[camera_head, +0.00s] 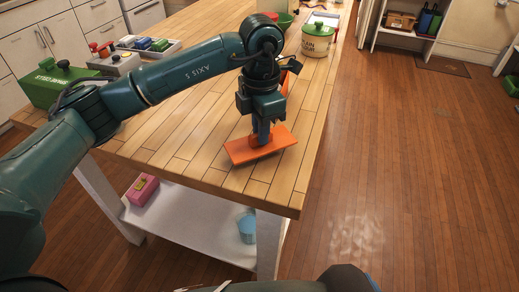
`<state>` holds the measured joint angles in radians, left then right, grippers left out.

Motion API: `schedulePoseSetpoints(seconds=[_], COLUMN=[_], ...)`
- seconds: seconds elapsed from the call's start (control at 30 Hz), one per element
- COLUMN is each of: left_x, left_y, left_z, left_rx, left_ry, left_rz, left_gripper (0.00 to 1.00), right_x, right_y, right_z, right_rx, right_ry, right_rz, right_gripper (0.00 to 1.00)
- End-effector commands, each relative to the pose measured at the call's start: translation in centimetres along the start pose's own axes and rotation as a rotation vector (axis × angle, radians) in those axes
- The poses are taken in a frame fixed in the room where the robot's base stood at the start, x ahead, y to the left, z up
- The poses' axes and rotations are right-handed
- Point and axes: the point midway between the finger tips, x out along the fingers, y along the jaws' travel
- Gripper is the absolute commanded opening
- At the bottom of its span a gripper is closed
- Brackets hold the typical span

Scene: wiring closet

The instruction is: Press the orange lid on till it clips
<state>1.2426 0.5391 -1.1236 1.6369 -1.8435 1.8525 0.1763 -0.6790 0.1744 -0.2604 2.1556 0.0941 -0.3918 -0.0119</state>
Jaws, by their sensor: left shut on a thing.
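The orange lid (243,153) is a flat rectangular plate with a raised grip in its middle. It shows near the front right corner of the wooden table (185,125). My left gripper (262,135) comes down from above and is shut on the lid's raised grip. The lid looks roughly level and close to the tabletop. I cannot tell whether it touches anything below, and no container shows under it. Another orange piece (288,80) is partly hidden behind my left wrist. My right gripper is not in view.
A green box (52,85) and trays with small coloured items (150,45) stand at the table's left. A cream tin with a green lid (317,40) stands at the far right edge. A pink box (142,189) and blue cup (247,229) are on the lower shelf.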

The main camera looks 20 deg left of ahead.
Motion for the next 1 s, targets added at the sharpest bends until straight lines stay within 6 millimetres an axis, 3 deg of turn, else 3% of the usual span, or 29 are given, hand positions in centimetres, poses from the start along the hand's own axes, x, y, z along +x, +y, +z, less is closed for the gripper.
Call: schedulePoseSetpoints(seconds=[0.63, 1.0], left_x=[-5.6, -5.9], left_y=[0.0, 0.0], left_z=[0.0, 0.0], left_rx=[0.000, 0.000], left_ry=[-0.001, 0.000], left_rz=[0.000, 0.000], left_gripper=[0.00, 0.00], right_x=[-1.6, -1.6], right_y=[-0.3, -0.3], right_z=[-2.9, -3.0], right_rx=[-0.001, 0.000], right_ry=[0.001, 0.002], right_rz=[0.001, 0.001], right_gripper=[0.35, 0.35])
